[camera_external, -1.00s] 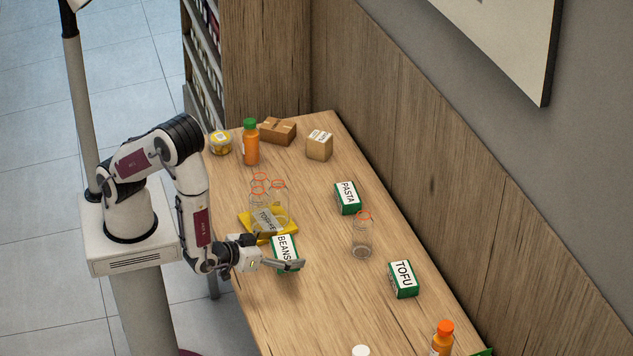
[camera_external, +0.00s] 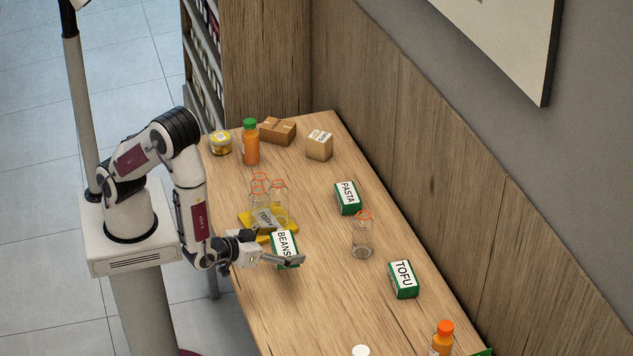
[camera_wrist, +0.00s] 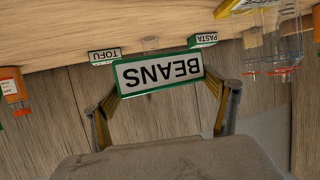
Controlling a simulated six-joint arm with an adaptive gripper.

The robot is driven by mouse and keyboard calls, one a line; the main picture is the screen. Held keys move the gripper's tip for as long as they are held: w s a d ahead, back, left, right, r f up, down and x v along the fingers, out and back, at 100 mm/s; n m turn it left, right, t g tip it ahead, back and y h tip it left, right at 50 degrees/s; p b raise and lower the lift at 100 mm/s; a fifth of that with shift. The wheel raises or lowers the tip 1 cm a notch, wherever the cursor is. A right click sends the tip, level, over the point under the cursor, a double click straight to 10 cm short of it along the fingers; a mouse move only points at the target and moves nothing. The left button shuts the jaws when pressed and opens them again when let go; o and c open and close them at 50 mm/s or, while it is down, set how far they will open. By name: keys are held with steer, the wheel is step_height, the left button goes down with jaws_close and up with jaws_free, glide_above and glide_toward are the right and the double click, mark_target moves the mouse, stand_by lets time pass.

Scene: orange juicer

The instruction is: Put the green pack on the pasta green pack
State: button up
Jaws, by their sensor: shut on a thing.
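A green pack with a white BEANS label (camera_external: 283,243) is between the fingers of my gripper (camera_external: 284,260), which is shut on it. The wrist view shows the BEANS pack (camera_wrist: 158,72) upside down between both fingertips (camera_wrist: 160,92). The green PASTA pack (camera_external: 347,198) lies on the table farther back and to the right of my gripper. It also shows small in the wrist view (camera_wrist: 203,39). Another green pack, labelled TOFU (camera_external: 404,279), lies to the right; it shows in the wrist view too (camera_wrist: 105,55).
An empty glass bottle (camera_external: 362,238) stands between the PASTA and TOFU packs. Several glass bottles (camera_external: 268,196) stand by a yellow pack (camera_external: 252,222) behind my gripper.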

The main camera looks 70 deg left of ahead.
mark_target(292, 240)
steer(key=shift+r, duration=0.1)
steer(key=shift+r, duration=4.8)
steer(key=shift+w+a+f+n+y, duration=0.1)
steer(key=shift+w+a+n+y, duration=0.1)
steer(key=shift+w, duration=0.4)
steer(key=shift+w+a+f+n+y, duration=0.1)
steer(key=shift+w+a, duration=0.05)
steer(key=shift+w, duration=0.45)
steer(key=w+a+n+g+y, duration=0.3)
steer(key=w+a+n+y, duration=0.2)
steer(key=w+a, duration=2.05)
steer(key=shift+d+f, duration=0.15)
steer(key=shift+f, duration=2.25)
steer(key=shift+f, duration=0.15)
